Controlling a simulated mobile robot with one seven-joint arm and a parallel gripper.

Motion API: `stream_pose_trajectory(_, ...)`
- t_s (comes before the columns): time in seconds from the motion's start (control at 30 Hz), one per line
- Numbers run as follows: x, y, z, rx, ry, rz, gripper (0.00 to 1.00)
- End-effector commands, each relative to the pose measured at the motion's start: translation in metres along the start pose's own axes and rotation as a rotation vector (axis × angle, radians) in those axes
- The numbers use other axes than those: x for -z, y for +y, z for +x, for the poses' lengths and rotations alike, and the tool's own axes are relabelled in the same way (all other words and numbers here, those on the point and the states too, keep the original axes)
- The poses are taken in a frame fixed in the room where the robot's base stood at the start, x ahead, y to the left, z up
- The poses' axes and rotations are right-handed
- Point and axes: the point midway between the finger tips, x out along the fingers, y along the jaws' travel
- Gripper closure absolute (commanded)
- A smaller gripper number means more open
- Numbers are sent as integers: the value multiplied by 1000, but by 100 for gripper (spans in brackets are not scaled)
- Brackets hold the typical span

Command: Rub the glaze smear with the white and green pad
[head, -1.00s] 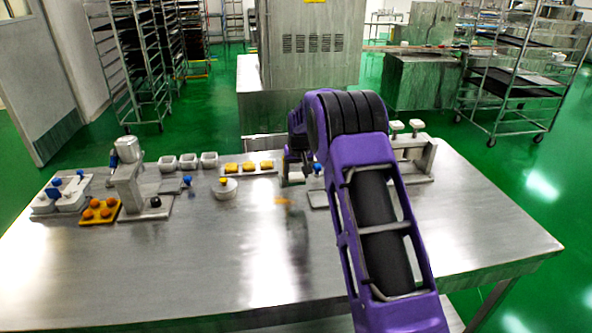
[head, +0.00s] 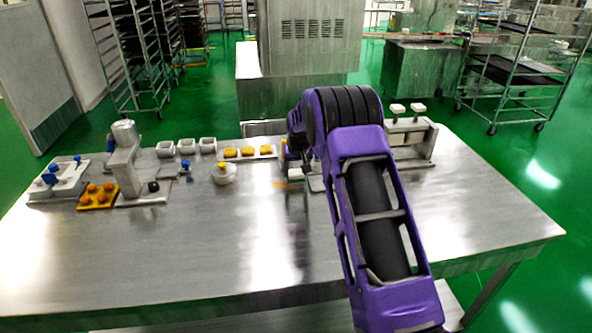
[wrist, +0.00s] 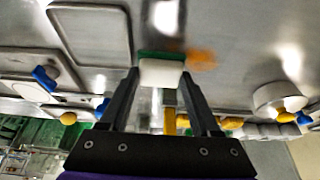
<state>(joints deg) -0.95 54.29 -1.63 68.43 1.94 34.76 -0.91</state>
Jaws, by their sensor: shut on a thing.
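My gripper (wrist: 160,78) is shut on the white and green pad (wrist: 162,73), white on the near face with a green edge beyond it. The glaze smear (wrist: 202,59) is a blurred orange patch on the steel table, just right of the pad in the wrist view. In the head view the smear (head: 281,185) lies at the lower left of my gripper (head: 297,170), partly hidden by it. The pad is close to the table. I cannot tell if it touches.
A white pot with a yellow knob (head: 224,175) stands left of the smear. Behind are a tray of yellow pieces (head: 250,153) and white cups (head: 187,148). A stand with white knobs (head: 412,140) is at right. The front table is clear.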

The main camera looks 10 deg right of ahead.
Motion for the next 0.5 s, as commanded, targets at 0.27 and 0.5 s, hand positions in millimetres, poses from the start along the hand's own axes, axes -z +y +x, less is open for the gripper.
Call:
stream_pose_trajectory(0.27,-1,0,2,0,0,0,98)
stream_pose_trajectory(0.5,-2,0,6,0,0,0,98)
